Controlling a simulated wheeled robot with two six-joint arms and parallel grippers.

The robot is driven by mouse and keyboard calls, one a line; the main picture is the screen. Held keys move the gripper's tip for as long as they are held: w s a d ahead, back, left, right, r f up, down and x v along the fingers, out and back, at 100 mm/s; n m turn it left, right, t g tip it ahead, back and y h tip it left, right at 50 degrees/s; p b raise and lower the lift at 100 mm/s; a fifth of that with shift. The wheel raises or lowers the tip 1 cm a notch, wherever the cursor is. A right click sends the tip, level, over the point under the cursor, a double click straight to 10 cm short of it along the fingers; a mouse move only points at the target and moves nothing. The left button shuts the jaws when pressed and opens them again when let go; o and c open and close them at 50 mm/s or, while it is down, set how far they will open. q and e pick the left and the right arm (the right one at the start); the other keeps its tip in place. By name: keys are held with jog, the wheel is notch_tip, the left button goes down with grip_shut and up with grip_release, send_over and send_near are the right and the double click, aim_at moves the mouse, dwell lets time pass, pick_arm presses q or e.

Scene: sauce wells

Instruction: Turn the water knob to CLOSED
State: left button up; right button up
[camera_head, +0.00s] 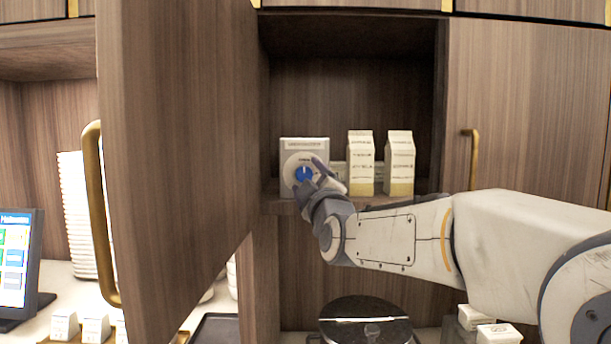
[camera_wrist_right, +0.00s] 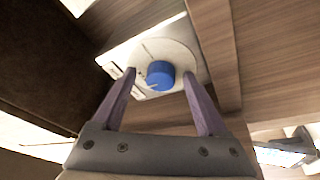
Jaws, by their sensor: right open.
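The water knob (camera_head: 303,174) is a blue dial on a pale round plate on the front of a grey-white box (camera_head: 304,143). The box stands at the left of the open cabinet's shelf. My right gripper (camera_head: 326,177) reaches in from the right, close in front of the box. In the right wrist view the blue knob (camera_wrist_right: 160,75) lies between and just beyond the two open fingertips (camera_wrist_right: 160,76), with a pale mark on its edge. I cannot tell whether a finger touches it. The dial's lettering is too small to read. My left gripper is not in view.
Two cartons (camera_head: 361,163) stand right of the box. An open cabinet door (camera_head: 180,150) fills the left side, with a brass handle (camera_head: 98,215). A closed door (camera_head: 530,110) is at right. Below are a round dark appliance (camera_head: 366,322), a screen (camera_head: 18,262) and stacked plates (camera_head: 76,215).

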jog(key=shift+a, duration=0.1)
grip_shut()
jog(key=m+h+b, duration=0.2)
jog(key=m, duration=0.4)
jog(key=m+h+b, duration=0.1)
jog(key=m+h, duration=0.1)
jog(key=m, duration=0.4)
jog(key=a+m+t+h+b, duration=0.1)
jog(key=m+h+b, duration=0.1)
jog(key=m, duration=0.4)
jog(key=shift+f+m+h+b, duration=0.15)
jog(key=shift+m+h+b, duration=0.2)
jog(key=shift+h, duration=0.25)
jog(key=shift+a+m+g+h+p, duration=0.15)
jog(key=shift+m+h, duration=0.25)
jog(key=shift+m, duration=0.85)
jog(key=shift+m+g+h+p, duration=0.2)
jog(key=shift+m+h, duration=0.2)
jog(key=shift+m, duration=0.8)
